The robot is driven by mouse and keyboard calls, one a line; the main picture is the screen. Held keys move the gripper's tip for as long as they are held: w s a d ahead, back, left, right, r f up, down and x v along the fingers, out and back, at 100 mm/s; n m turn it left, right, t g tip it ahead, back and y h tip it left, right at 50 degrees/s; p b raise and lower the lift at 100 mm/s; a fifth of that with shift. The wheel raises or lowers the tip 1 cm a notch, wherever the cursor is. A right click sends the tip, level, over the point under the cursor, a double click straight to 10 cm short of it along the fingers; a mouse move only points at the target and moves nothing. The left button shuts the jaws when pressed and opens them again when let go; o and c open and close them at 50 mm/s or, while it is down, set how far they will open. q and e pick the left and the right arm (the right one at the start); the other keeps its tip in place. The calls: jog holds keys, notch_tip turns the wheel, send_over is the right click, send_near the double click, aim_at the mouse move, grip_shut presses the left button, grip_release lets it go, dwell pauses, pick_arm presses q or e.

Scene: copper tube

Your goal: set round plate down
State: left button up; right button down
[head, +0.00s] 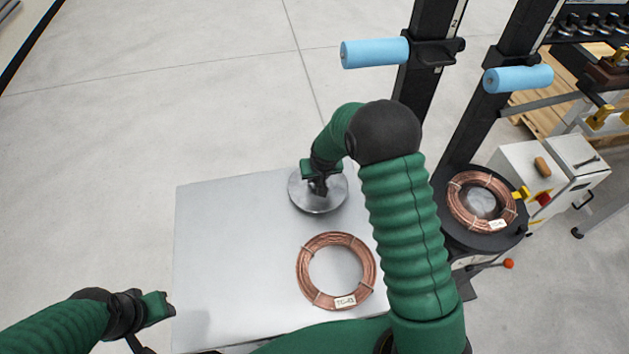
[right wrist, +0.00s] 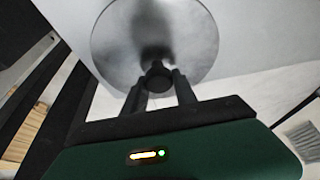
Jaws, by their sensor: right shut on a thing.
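The round plate (head: 331,203) is a grey metal disc over the far part of the metal table top (head: 225,240). My right gripper (head: 318,186) is above it, with its fingers shut on the plate's central knob. The right wrist view shows the plate (right wrist: 187,55) and the dark knob (right wrist: 157,77) between the two fingers of the right gripper (right wrist: 160,88). I cannot tell whether the plate touches the table. My left gripper (head: 158,307) is at the table's left front side, away from the plate; its fingers are not clear.
A copper tube coil (head: 308,270) with a tag lies on the table in front of the plate. Another coil (head: 468,213) sits on a round black stand (head: 480,238) at right. Black posts with blue rollers (head: 375,53) rise behind. The table's left half is clear.

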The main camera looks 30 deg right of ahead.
aim_at(318, 182)
jog(key=shift+w+f, duration=0.1)
jog(key=shift+w, duration=0.1)
jog(key=shift+s+d+f, duration=0.15)
jog(key=shift+s+f, duration=0.05)
jog(key=shift+f, duration=0.4)
jog(key=shift+s+d+f, duration=0.15)
jog(key=shift+f, duration=0.4)
jog(key=shift+w+d+f, duration=0.1)
jog(key=shift+w+f, duration=0.05)
jog(key=shift+f, duration=0.25)
jog(key=c, duration=1.4)
grip_release()
jog(key=o, duration=0.4)
jog(key=shift+a+r, duration=0.1)
jog(key=shift+a, duration=0.25)
